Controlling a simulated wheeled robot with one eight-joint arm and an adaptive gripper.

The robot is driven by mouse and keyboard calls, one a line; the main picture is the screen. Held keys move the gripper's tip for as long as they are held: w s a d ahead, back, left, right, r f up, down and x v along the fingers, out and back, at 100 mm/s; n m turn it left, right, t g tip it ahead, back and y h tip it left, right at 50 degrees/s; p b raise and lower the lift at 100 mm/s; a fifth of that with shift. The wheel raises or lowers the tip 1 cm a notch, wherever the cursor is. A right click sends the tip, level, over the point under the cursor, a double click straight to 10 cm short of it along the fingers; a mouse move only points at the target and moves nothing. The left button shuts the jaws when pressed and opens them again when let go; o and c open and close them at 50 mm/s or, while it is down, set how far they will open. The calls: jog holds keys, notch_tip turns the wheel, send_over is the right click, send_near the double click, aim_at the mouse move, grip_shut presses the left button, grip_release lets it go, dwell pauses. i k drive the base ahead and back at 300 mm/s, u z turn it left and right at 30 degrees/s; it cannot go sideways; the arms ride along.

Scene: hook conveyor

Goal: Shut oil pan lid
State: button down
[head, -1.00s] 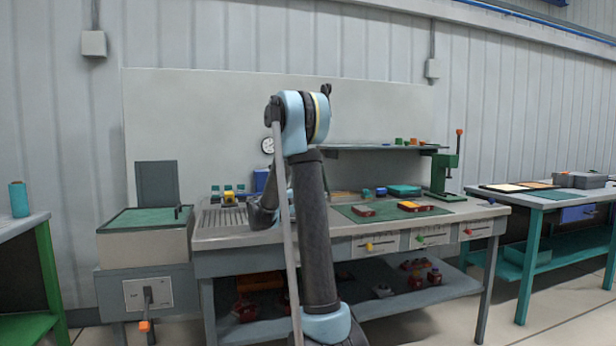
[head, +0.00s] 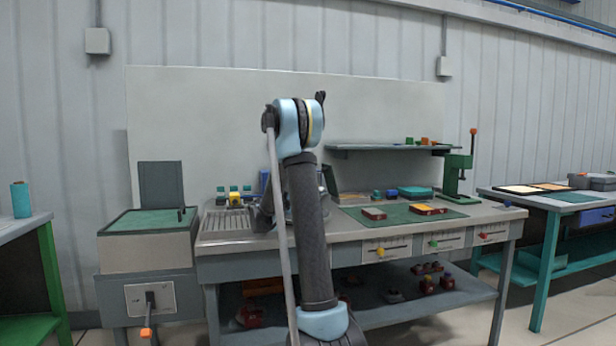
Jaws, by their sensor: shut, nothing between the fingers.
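The oil pan appears to be the box-shaped tank (head: 148,248) at the left end of the workbench, with a green inside showing at its top. Its grey lid (head: 161,184) stands upright at the back edge, so the pan is open. A small dark upright piece stands at its right front rim. My gripper (head: 262,217) shows only as a small dark shape over the left part of the bench, right of the pan and apart from it. It is shut and empty. My own arm hides much of it.
The workbench (head: 345,231) carries a green mat (head: 395,216) with small parts and a green press (head: 458,178) at the right. A lever with an orange end (head: 147,332) sticks out below the pan. A green-legged table (head: 40,225) stands at far left.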

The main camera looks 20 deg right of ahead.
aim_at(326, 169)
jog(key=i, duration=1.25)
jog(key=z, duration=0.05)
